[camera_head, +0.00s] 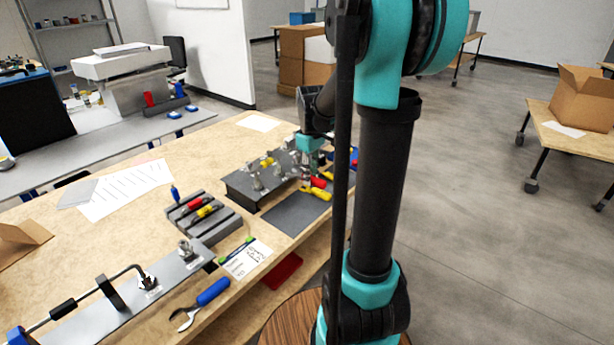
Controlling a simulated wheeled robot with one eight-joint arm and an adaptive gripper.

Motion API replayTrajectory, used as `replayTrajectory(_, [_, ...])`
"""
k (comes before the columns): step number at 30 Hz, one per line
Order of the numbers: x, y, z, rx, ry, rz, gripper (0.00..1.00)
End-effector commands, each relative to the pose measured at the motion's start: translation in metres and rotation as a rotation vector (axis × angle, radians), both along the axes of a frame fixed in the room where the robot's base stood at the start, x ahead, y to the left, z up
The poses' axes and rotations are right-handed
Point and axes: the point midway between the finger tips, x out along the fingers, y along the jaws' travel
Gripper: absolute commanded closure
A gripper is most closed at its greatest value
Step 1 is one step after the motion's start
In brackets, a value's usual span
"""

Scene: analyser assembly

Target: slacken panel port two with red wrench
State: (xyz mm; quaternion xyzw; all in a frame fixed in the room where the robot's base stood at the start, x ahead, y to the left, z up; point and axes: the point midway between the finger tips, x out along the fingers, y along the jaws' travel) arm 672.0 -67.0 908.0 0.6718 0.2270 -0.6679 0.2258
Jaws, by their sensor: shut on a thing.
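My gripper (307,158) reaches down over the right end of the dark port panel (243,190), partly behind my arm. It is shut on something. A red handle (318,183), seemingly of the red wrench, shows just below the jaws; the wrench's head and its exact grip are too small to make out. The panel carries several metal fittings, one of them (257,184) near its left end, and a yellow-handled piece (267,162). I cannot read which fitting is port two, or tell whether the wrench is seated on one.
A yellow handle (316,194) lies by the dark mat (290,215). A slotted grey holder (222,228) bears red and yellow tools. A blue-handled wrench (212,292) lies near the front edge beside a metal plate (88,322) with a bent tube.

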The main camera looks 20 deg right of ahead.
Motion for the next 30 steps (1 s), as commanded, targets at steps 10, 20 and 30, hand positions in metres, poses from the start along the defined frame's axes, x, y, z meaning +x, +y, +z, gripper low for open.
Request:
replayTrajectory(10, [-0.010, -0.007, 0.018, 0.000, 0.000, 0.000, 1.00])
replayTrajectory(20, [-0.010, -0.007, 0.062, 0.000, 0.000, 0.000, 1.00])
replayTrajectory(30, [-0.010, -0.007, 0.078, 0.000, 0.000, 0.000, 1.00])
